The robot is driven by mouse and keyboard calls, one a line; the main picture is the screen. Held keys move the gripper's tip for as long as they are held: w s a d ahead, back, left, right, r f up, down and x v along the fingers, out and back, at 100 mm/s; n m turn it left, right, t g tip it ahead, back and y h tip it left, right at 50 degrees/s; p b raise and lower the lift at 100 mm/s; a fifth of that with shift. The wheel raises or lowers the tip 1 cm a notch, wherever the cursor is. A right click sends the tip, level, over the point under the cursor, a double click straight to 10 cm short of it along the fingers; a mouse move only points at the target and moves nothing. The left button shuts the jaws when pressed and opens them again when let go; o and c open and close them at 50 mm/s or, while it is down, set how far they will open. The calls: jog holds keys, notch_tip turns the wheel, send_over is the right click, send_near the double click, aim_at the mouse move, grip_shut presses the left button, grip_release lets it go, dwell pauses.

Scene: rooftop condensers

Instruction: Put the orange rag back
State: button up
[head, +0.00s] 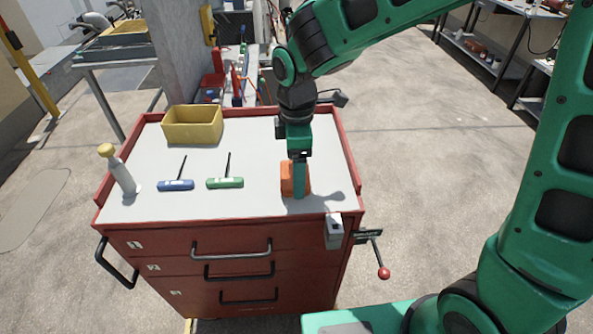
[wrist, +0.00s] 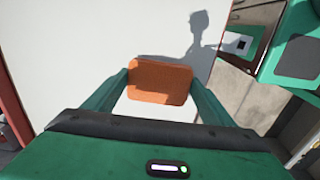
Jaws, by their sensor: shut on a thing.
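The orange rag (head: 286,178) is a small folded block at the right front of the red cart's pale top. My gripper (head: 297,190) points down over it, with a green finger in front of the rag in the head view. In the wrist view the rag (wrist: 160,82) sits between the two green fingers of my gripper (wrist: 160,95), which are shut on it. The rag is at or just above the cart top (head: 250,150); I cannot tell if it touches.
A yellow bin (head: 193,126), a blue-handled tool (head: 176,185), a green-handled tool (head: 225,183) and a yellow-capped bottle (head: 120,170) stand or lie on the cart top. A vise (head: 355,236) is at the front right corner. Raised red edges line the sides.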

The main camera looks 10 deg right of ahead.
jog(key=shift+f, duration=0.55)
jog(key=o, duration=1.1)
jog(key=shift+f, duration=0.1)
notch_tip(320, 180, up, 12)
